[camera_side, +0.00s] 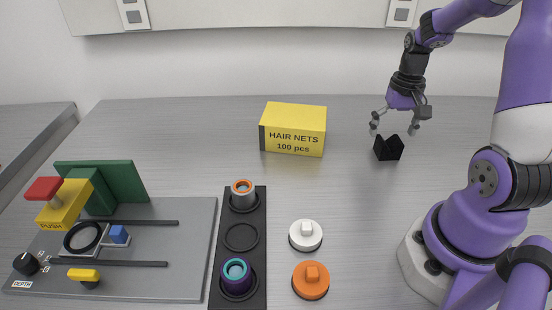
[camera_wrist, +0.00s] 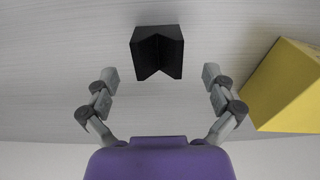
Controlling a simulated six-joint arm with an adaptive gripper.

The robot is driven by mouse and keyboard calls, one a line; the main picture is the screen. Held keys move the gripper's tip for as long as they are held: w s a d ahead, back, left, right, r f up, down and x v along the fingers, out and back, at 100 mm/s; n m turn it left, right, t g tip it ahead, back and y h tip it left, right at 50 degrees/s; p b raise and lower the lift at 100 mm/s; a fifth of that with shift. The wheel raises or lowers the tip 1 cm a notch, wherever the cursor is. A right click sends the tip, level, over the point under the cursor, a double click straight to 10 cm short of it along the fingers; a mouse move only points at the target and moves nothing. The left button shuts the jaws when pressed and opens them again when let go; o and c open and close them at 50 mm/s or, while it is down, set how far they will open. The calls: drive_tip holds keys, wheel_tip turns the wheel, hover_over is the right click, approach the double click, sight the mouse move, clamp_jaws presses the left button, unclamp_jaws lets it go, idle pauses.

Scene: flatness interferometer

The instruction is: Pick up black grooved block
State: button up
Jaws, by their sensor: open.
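The black grooved block (camera_side: 388,149) stands on the grey table at the back right in the side view, with its V-shaped groove facing up. In the wrist view the block (camera_wrist: 158,52) lies beyond the fingertips, centred between them, and its V notch shows. My gripper (camera_side: 395,129) is open and empty, just above the block in the side view. In the wrist view its two fingers (camera_wrist: 160,75) are spread wider than the block. No contact with the block is visible.
A yellow hair nets box (camera_side: 293,128) stands left of the block. Nearer are a white knobbed disc (camera_side: 305,235), an orange one (camera_side: 310,280), a black holder (camera_side: 241,257) with two cylinders, and a grey fixture plate (camera_side: 190,255) with a red button. The table around the block is clear.

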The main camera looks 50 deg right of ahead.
sight(389, 147)
wheel_tip(389, 147, down, 4)
drive_tip(key=shift+s+d+r, duration=0.1)
drive_tip(key=shift+r, duration=0.1)
drive_tip(key=c, duration=1.5)
drive_tip(key=shift+o, duration=0.2)
